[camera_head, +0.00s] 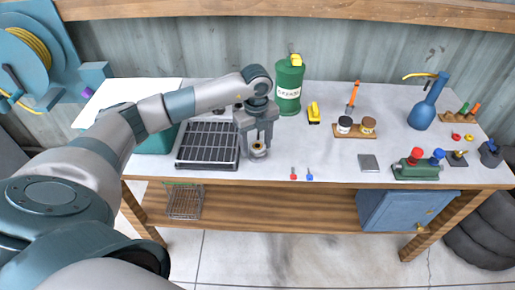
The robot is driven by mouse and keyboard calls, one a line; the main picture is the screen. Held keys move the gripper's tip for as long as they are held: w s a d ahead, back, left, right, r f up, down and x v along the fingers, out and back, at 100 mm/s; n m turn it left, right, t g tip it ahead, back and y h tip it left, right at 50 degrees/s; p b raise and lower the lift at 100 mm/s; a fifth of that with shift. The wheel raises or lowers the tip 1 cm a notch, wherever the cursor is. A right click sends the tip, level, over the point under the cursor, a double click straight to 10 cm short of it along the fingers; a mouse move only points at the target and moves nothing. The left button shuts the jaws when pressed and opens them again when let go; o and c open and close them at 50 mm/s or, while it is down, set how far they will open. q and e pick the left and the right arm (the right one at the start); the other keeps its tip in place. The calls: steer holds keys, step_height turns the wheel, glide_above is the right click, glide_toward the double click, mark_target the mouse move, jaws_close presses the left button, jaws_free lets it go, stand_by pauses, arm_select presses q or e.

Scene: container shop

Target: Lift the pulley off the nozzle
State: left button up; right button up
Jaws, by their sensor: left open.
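My left gripper (258,144) points down over the table, just right of the black rack, with its fingers apart. Directly below and between the fingertips is a small round grey piece with a brass-coloured ring on top (258,147). This is probably the pulley on the nozzle, but it is too small to tell the two parts apart or how they sit together. The fingers partly cover it, and I cannot tell whether they touch it. My right gripper is not in view.
A black slotted rack (208,146) stands close left of the gripper. A green canister (289,88) stands behind it to the right. Red and blue small pieces (309,175) lie near the front edge. A blue bottle (421,115) and green block (416,172) stand farther right.

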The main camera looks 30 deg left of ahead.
arm_select(q)
steer(key=c, duration=1.1)
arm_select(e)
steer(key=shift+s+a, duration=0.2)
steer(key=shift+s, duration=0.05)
arm_select(q)
steer(key=shift+r, duration=0.1)
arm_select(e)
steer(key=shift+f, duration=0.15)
